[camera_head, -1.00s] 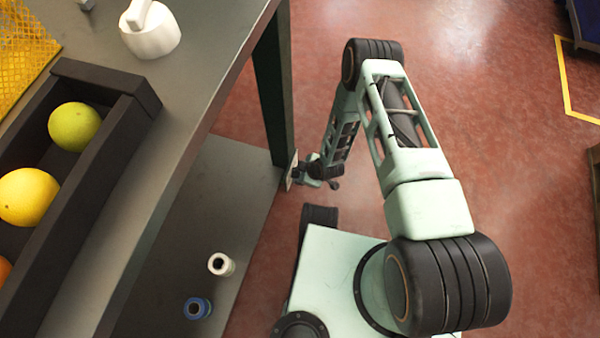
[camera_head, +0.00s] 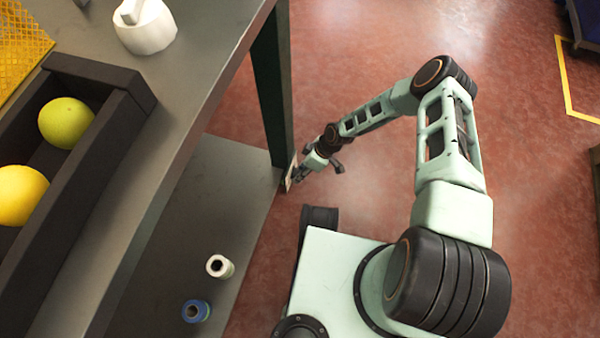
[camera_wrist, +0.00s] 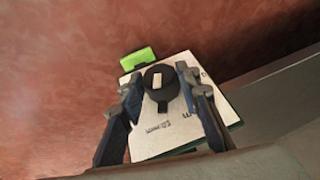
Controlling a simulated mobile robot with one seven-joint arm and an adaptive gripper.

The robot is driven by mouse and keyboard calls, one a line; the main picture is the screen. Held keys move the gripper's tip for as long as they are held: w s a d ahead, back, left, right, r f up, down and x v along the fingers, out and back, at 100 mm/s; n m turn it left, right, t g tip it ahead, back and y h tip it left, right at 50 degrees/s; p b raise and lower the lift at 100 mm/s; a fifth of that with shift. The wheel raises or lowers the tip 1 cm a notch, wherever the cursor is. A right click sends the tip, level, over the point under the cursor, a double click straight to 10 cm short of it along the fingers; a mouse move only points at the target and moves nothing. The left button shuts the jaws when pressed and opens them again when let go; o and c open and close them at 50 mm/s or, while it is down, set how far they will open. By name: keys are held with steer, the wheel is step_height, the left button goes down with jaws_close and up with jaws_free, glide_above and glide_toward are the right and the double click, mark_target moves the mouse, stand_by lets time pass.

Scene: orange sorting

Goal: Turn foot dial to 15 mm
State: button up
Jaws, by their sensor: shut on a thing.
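The foot dial (camera_wrist: 162,92) is a dark round knob with a pale mark, on a white plate (camera_wrist: 150,139) with printed text too small to read. In the wrist view my gripper (camera_wrist: 158,82) has one finger on each side of the dial and is shut on it. In the head view my gripper (camera_head: 313,165) is at the table leg's lower end, beside the edge of the plate (camera_head: 291,172). The dial is hidden there, and its setting cannot be read.
A bright green piece (camera_wrist: 139,59) lies beyond the plate. The table leg (camera_head: 273,90) and lower shelf (camera_head: 170,250) are close to my arm. A white roll (camera_head: 220,266) and a blue roll (camera_head: 196,311) stand on the shelf. Red floor (camera_head: 350,40) is open on the right.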

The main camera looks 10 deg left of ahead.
steer(key=shift+w+f+m+g, duration=0.1)
steer(key=shift+w+m+g, duration=0.1)
steer(key=shift+g, duration=0.7)
steer(key=shift+w+m+g, duration=0.2)
steer(key=shift+g, duration=0.7)
steer(key=shift+g+y, duration=0.3)
steer(key=shift+g, duration=0.1)
steer(key=o, duration=1.2)
steer(key=shift+c, duration=0.2)
steer(key=v, duration=1.2)
